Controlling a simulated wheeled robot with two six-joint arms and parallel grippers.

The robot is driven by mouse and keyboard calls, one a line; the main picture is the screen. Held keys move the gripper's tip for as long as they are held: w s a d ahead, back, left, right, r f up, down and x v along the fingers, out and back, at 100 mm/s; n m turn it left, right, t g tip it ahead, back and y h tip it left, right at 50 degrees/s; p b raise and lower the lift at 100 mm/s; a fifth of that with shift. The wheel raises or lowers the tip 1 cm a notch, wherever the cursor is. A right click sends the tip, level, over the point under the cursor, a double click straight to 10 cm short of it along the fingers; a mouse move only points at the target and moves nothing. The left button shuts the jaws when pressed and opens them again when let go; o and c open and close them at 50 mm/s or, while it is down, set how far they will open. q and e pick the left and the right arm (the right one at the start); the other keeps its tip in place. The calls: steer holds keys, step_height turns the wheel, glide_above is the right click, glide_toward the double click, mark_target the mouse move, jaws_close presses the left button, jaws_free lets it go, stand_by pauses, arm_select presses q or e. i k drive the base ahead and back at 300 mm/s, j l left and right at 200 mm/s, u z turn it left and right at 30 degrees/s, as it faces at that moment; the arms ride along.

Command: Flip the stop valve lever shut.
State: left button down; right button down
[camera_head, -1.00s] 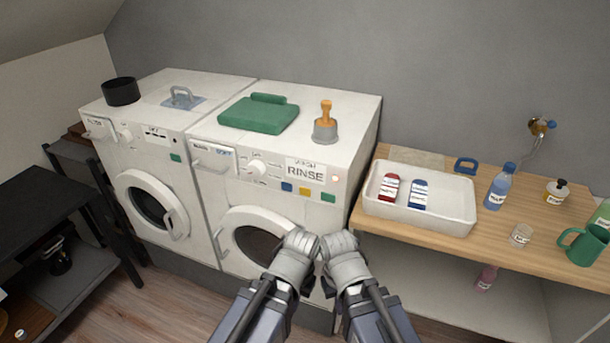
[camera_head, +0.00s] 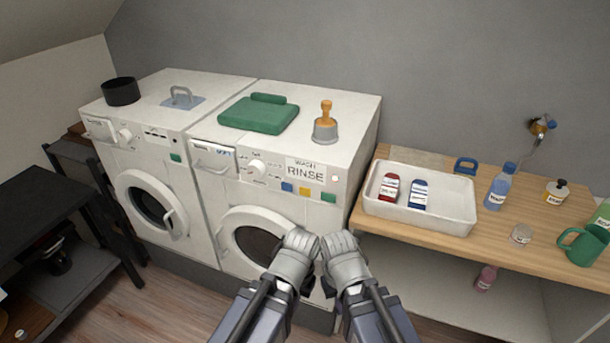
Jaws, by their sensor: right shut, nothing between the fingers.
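The stop valve (camera_head: 540,127) is on the grey wall at the far right, above the wooden counter. My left gripper (camera_head: 299,243) and my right gripper (camera_head: 342,245) are side by side in front of the right washing machine, far from the valve. The right one is shut and empty. The left one's fingers do not show clearly.
Two washing machines (camera_head: 305,155) stand to the left. The wall around the valve is clear.

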mark_target(552, 125)
steer(key=z, duration=1.3)
